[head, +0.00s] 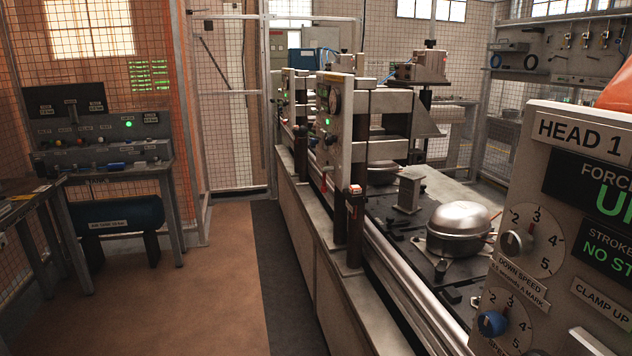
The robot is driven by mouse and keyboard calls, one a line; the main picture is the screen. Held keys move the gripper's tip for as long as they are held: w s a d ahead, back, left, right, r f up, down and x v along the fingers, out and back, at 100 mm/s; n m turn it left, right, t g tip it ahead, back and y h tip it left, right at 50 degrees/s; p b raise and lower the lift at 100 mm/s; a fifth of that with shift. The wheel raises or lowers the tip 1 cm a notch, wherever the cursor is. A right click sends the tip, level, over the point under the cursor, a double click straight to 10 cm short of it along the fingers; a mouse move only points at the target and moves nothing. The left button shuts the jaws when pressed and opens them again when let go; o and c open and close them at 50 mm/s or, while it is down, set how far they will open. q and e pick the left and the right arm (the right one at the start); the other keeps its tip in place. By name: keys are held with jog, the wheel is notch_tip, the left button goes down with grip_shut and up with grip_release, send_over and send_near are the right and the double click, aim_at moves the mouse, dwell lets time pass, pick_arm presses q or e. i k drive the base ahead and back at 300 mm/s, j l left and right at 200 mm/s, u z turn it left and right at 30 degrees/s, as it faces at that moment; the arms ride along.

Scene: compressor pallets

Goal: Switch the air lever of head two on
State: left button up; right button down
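The panel labelled HEAD 1 (584,130) fills the right foreground, with a grey down-speed knob (517,242) and a blue knob (492,323). Further along the line stands another head with a side panel (334,150); it carries a dark round dial and a small green light. Its label is too small to read, so I cannot tell whether it is head two. A thin red part (323,182) shows low at its left edge; I cannot tell whether it is an air lever or how it is set. Neither of my grippers is in view.
A domed metal compressor (460,228) sits on the line's dark bed. A red-topped block (355,190) is on the near post. A control bench (105,170) with a blue air tank (118,215) stands left. The brown floor (200,290) between is clear; mesh fencing encloses the area.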

aim_at(324, 181)
jog(key=i+j+z, duration=0.1)
jog(key=z, duration=0.4)
jog(key=i+j+z, duration=0.2)
jog(key=j, duration=0.25)
jog(key=i+j+z, duration=0.2)
jog(key=j, duration=0.2)
jog(key=j+z, duration=0.15)
jog(key=j, duration=0.35)
jog(key=i+j+z, duration=0.2)
jog(key=j, duration=0.25)
jog(key=i+j, duration=0.1)
jog(key=j, duration=1.05)
jog(key=i+j+z, duration=0.1)
jog(key=j, duration=1)
jog(key=i+j, duration=0.1)
jog(key=j, duration=1.05)
